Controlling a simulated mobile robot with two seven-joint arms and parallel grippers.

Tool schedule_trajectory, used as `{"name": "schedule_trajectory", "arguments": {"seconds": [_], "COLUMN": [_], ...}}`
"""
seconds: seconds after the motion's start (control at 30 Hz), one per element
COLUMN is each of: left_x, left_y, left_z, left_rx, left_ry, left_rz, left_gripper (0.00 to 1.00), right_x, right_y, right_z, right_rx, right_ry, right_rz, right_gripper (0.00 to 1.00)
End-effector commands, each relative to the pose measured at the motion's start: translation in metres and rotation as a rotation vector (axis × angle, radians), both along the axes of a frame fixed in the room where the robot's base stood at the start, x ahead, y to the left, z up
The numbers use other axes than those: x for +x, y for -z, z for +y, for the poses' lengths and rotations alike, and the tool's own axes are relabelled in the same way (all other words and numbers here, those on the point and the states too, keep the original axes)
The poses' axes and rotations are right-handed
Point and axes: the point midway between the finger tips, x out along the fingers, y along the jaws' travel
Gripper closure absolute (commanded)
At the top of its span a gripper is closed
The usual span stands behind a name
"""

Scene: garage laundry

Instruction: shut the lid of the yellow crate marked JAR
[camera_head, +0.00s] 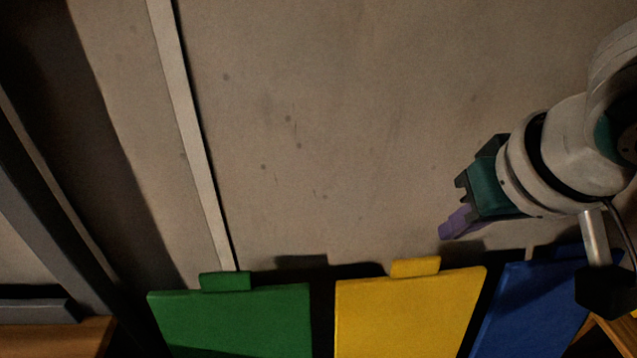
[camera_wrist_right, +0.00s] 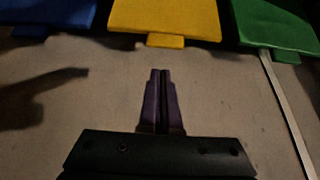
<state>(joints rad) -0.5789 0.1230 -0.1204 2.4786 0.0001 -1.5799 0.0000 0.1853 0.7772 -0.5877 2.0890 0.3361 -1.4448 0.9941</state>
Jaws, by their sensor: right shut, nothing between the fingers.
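The yellow lid (camera_head: 408,312) stands raised at the bottom of the head view, with a small tab on its top edge. The body of its crate and any JAR mark are out of view. The yellow lid also shows at the top of the right wrist view (camera_wrist_right: 165,18), tab toward the gripper. My right gripper (camera_head: 447,230) is shut and empty, up and to the right of the yellow tab in the head view. Its purple fingers (camera_wrist_right: 160,75) lie together in the wrist view, apart from the lid. My left gripper is not in view.
A green lid (camera_head: 235,318) stands left of the yellow one, and a blue lid (camera_head: 528,308) stands right of it, partly behind my arm. A bare wall-like surface (camera_head: 320,130) with a pale strip (camera_head: 190,130) lies beyond. A wooden surface (camera_head: 55,337) is at lower left.

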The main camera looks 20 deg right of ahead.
Motion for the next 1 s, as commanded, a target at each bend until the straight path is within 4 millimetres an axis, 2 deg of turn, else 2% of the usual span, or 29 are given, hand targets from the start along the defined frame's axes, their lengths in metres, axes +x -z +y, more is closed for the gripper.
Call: {"name": "schedule_trajectory", "arguments": {"seconds": [0.03, 0.17, 0.6, 0.77, 1.0], "left_x": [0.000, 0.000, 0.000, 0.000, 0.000], "left_y": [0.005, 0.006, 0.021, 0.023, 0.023], "left_z": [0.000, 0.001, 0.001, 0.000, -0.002], "left_rx": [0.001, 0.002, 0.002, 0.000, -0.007], "left_ry": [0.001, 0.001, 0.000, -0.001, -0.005], "left_rz": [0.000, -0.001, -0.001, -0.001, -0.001], "left_gripper": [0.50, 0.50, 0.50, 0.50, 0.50], "right_x": [0.002, 0.007, 0.041, 0.047, 0.048], "right_y": [0.005, 0.013, 0.078, 0.088, 0.090], "right_z": [-0.003, -0.005, -0.012, -0.013, -0.014], "right_rx": [-0.002, -0.001, -0.002, -0.002, -0.002], "right_ry": [0.008, 0.015, 0.012, 0.010, 0.009], "right_rz": [-0.003, -0.001, -0.002, -0.003, -0.003], "right_gripper": [1.00, 1.00, 1.00, 1.00, 1.00]}}
